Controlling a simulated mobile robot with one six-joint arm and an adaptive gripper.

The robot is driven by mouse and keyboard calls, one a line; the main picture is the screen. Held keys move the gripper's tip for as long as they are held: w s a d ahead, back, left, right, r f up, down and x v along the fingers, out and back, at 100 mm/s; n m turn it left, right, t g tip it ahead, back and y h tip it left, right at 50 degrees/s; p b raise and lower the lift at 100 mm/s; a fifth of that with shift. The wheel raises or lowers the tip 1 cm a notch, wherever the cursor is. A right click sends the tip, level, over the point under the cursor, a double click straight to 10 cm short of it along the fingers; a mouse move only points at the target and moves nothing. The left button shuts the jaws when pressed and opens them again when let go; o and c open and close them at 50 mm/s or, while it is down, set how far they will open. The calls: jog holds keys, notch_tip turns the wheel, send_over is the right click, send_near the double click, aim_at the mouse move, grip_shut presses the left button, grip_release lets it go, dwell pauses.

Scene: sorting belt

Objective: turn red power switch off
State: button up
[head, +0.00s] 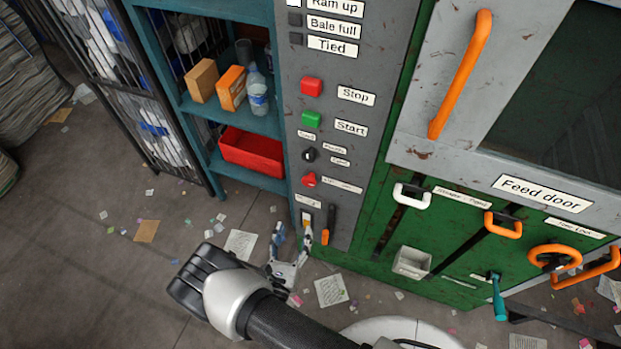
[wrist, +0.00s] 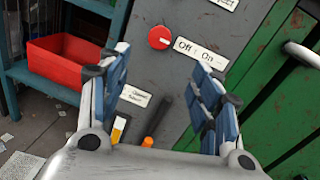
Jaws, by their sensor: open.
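The red power switch (head: 309,180) is a round red knob low on the grey control panel, with a white label to its right. In the wrist view the red knob (wrist: 160,38) sits above and between my fingers, beside a label reading "Off" and "On". Which way the knob points is too small to tell surely. My gripper (head: 291,240) is open and empty, below the knob in the head view and apart from it. In the wrist view my gripper's blue-padded fingers (wrist: 165,85) stand wide on both sides, with nothing between them touched.
Below the knob are an orange-handled lever (head: 326,236) and a small white-and-orange switch (head: 306,224). Above it are a black selector (head: 309,155), the green Start button (head: 310,119) and the red Stop button (head: 311,87). A shelf with a red bin (head: 252,152) stands left.

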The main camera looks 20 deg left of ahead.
aim_at(308, 184)
jog(key=w+b, duration=0.1)
jog(key=w, duration=0.4)
jog(key=w+b, duration=0.1)
jog(key=w, duration=0.5)
jog(key=w+a, duration=0.1)
jog(key=w, duration=0.5)
jog(key=shift+w+b, duration=0.1)
jog(key=shift+b, duration=0.3)
jog(key=shift+c, duration=0.5)
jog(key=c, duration=1)
